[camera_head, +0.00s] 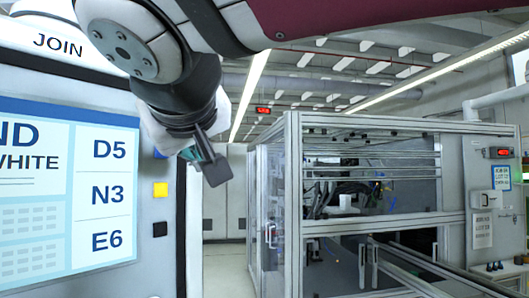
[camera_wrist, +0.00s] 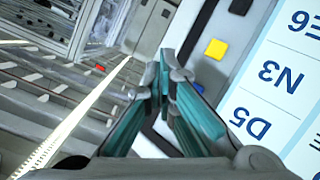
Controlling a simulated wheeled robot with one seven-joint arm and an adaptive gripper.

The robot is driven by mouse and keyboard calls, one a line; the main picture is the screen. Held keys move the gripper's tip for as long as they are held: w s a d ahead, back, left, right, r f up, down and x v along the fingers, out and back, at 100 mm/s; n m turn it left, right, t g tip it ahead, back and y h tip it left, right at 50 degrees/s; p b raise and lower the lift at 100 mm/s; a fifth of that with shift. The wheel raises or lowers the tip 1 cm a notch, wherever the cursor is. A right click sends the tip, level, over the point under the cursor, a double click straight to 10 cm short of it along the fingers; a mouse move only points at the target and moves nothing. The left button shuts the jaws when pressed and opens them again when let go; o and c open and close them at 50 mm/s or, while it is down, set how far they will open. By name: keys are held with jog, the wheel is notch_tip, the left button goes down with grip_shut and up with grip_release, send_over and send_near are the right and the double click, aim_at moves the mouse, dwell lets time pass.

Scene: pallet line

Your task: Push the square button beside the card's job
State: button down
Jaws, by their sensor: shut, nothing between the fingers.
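A panel board (camera_head: 70,190) at the left lists D5, N3 and E6 from top to bottom. The wrist view shows the yellow button (camera_wrist: 215,50) and the black button (camera_wrist: 240,6) upside down. My gripper (camera_head: 215,172) is shut and empty, in front of the strip near the blue button. A small blue-and-white card (camera_head: 502,178) hangs at the far right; its print is too small to read surely.
A framed machine cell (camera_head: 290,200) with clear panels stands right of the strip. A grey control post (camera_head: 490,200) with a red display stands at the far right. Open floor (camera_head: 228,270) shows between the strip and the cell.

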jog(key=w+a, duration=0.3)
jog(key=a, duration=0.2)
jog(key=shift+w+a, duration=0.2)
jog(key=shift+w, duration=0.1)
jog(key=shift+w+a, duration=0.1)
dwell(1.3)
jog(key=shift+w+a, duration=0.15)
jog(key=shift+a, duration=0.05)
jog(key=shift+w+a+p, duration=0.25)
jog(key=shift+a+p, duration=0.05)
jog(key=shift+a, duration=0.15)
dwell(0.8)
jog(key=shift+d, duration=0.15)
jog(key=shift+s+d, duration=0.5)
jog(key=shift+d, duration=0.15)
dwell(0.3)
jog(key=shift+s+d+b, duration=0.25)
jog(key=shift+s+d, duration=0.45)
jog(key=shift+d, duration=0.35)
jog(key=shift+s+d+b, duration=0.2)
jog(key=shift+s+d, duration=0.5)
jog(key=shift+d, duration=0.3)
